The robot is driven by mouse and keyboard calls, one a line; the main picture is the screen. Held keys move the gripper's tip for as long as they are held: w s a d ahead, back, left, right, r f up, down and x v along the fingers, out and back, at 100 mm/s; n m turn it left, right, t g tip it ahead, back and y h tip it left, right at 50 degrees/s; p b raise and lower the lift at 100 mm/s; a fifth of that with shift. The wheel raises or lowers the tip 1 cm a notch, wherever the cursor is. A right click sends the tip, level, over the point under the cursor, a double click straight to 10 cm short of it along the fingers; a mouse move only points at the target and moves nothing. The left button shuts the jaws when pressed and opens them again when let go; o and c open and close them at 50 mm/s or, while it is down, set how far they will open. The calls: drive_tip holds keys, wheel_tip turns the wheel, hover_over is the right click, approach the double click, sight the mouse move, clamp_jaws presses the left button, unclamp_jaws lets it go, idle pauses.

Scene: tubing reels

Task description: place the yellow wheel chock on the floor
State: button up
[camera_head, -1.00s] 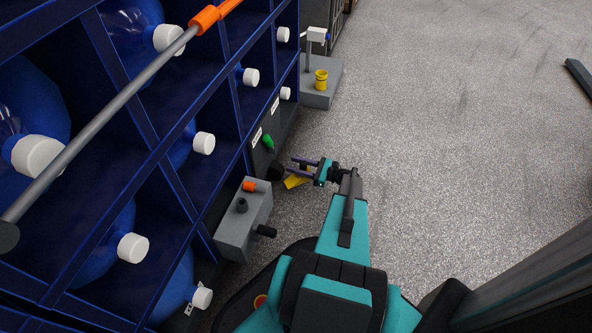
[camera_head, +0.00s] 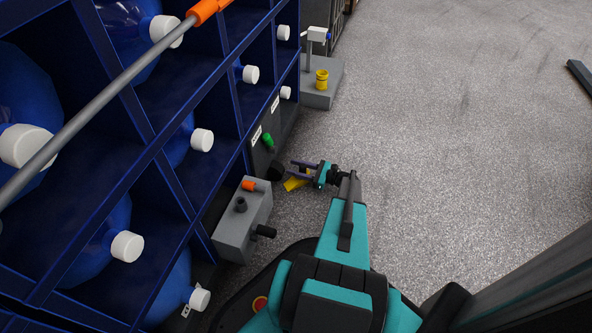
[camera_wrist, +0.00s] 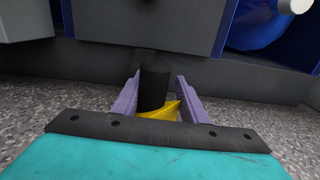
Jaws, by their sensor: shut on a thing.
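The yellow wheel chock (camera_head: 296,184) is a small yellow wedge low by the foot of the blue rack, between and just below my fingers. My gripper (camera_head: 297,170) has purple fingers pointing left at the rack and is shut on the chock. In the wrist view the chock (camera_wrist: 160,113) shows between the two fingers (camera_wrist: 156,82), partly hidden by the wrist's dark edge. I cannot tell whether the chock touches the floor (camera_head: 430,150).
A grey box (camera_head: 237,228) with an orange fitting and black knobs stands left of my arm. The blue rack (camera_head: 180,60) with large blue bottles fills the left. A grey stand (camera_head: 322,95) with a yellow cup is farther back.

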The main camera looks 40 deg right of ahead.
idle(0.3)
drive_tip(key=o, duration=1.3)
drive_tip(key=shift+r, duration=0.1)
drive_tip(key=shift+s+d+p, duration=0.35)
drive_tip(key=shift+s, duration=0.25)
drive_tip(key=p+v, duration=0.3)
drive_tip(key=v, duration=0.6)
drive_tip(key=shift+s+d, duration=0.1)
drive_tip(key=shift+s, duration=0.1)
drive_tip(key=shift+s+d, duration=0.2)
drive_tip(key=shift+s, duration=0.35)
